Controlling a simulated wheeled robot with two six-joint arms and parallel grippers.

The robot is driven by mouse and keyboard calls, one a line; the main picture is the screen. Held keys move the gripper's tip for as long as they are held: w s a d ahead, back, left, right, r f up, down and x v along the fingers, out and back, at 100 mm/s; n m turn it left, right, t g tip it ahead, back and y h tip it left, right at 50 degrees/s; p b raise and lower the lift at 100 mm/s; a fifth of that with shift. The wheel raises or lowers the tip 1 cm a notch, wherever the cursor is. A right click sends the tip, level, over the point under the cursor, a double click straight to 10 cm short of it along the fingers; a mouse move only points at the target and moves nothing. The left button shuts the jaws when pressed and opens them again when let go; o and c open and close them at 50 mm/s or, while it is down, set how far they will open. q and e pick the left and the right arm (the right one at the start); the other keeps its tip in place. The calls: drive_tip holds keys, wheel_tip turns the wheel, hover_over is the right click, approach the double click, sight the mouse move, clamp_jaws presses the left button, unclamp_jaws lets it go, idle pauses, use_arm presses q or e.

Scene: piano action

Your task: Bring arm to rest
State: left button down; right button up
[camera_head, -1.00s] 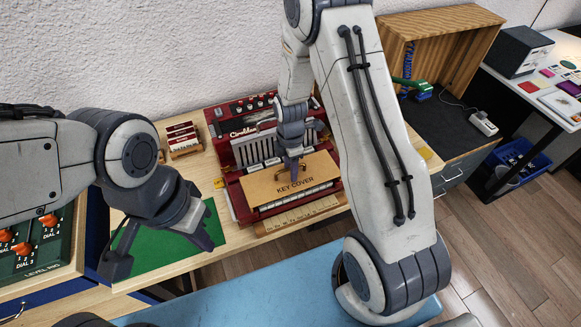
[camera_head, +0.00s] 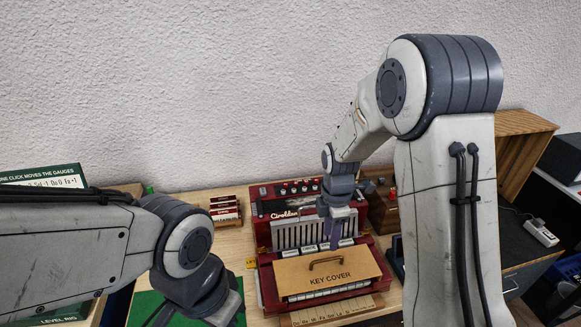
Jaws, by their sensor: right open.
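My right gripper (camera_head: 334,238) is open and points down over the back part of the red accordion-like instrument (camera_head: 264,262). It is empty, and its fingers show just behind the tan board marked KEY COVER (camera_head: 300,275). My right arm rises from the lower right and bends down to the instrument. My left gripper (camera_head: 205,308) is at the bottom left, above the green mat (camera_head: 147,306). Its fingertips are cut off or too unclear to read.
A small rack of red and white labelled blocks (camera_head: 224,210) stands left of the instrument. A green level panel is partly hidden behind my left arm. A wooden open box (camera_head: 525,124) and a power strip (camera_head: 541,232) are at the right. A labelled wooden strip lies in front.

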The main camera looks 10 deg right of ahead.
drive_tip(key=s+a+r+m, duration=0.5)
drive_tip(key=s+a+r, duration=0.2)
drive_tip(key=s+a, duration=0.3)
drive_tip(key=s+a+r+m, duration=0.1)
drive_tip(key=s+a+m, duration=0.1)
drive_tip(key=s, duration=0.5)
drive_tip(key=s+a+r+m+y, duration=0.1)
drive_tip(key=s+a+r+m, duration=0.1)
drive_tip(key=s+m, duration=0.2)
drive_tip(key=s, duration=0.2)
drive_tip(key=shift+s+r, duration=0.2)
drive_tip(key=shift+s, duration=0.15)
